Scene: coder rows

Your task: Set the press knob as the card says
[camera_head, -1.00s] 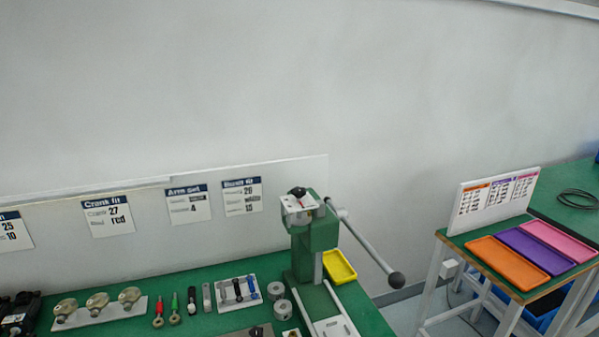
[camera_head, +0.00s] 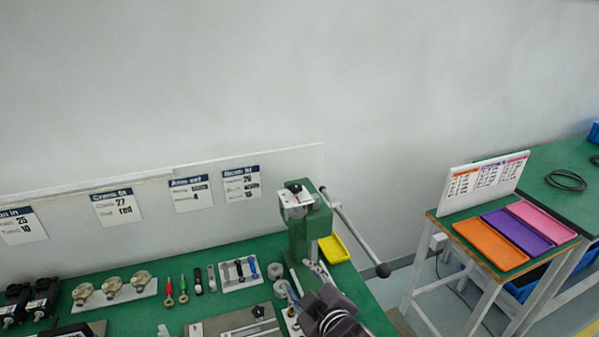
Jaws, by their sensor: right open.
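The green press (camera_head: 312,225) stands at the right end of the green workbench. Its knob (camera_head: 294,188), dark with a red mark, sits on the white dial plate (camera_head: 297,203) on top of the press head. The knob's exact setting is too small to read. Several cards hang on the board behind: the bush fit card (camera_head: 241,184), the arm card (camera_head: 191,194) and the crank fit card (camera_head: 117,207). My right gripper (camera_head: 312,288) is at the bottom, in front of the press base and below the knob, apart from it. It is open. My left gripper is out of view.
The press lever (camera_head: 355,242) juts out right, ending in a dark ball. Tools, grey rings (camera_head: 276,271) and brass-topped parts (camera_head: 112,287) lie left. A side table with orange (camera_head: 490,244), purple and pink trays stands right.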

